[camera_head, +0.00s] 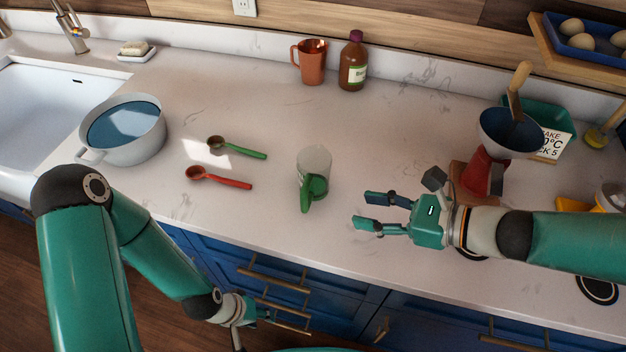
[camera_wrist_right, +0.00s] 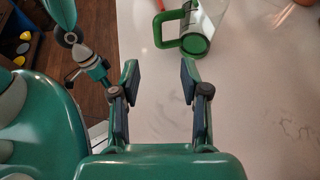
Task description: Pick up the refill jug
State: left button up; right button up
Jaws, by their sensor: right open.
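The refill jug (camera_head: 315,163) is a clear jug with a green base and green handle. It stands on the pale worktop near the front edge, handle toward the front. In the right wrist view the jug (camera_wrist_right: 210,22) is ahead of the fingers, with its handle on the left. My right gripper (camera_head: 362,209) is open and empty, to the right of the jug and apart from it, fingers pointing toward it. It also shows in the right wrist view (camera_wrist_right: 159,75). My left gripper (camera_head: 262,314) is low in front of the counter, away from the jug; its fingers are too small to read.
A green scoop (camera_head: 240,149) and a red scoop (camera_head: 220,179) lie left of the jug. A white pot (camera_head: 135,146) stands further left. A copper mug (camera_head: 311,64) and brown bottle (camera_head: 353,66) stand behind. A red scale (camera_head: 478,174) with a bowl is right.

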send_near(307, 202)
jog(key=x, duration=0.4)
jog(key=shift+w+f+b, duration=0.2)
jog(key=shift+w+b, duration=0.1)
jog(key=shift+w, duration=0.1)
jog(key=shift+x, duration=0.75)
jog(key=x, duration=0.5)
jog(key=shift+s+a, duration=0.1)
jog(key=shift+s, duration=0.15)
grip_shut()
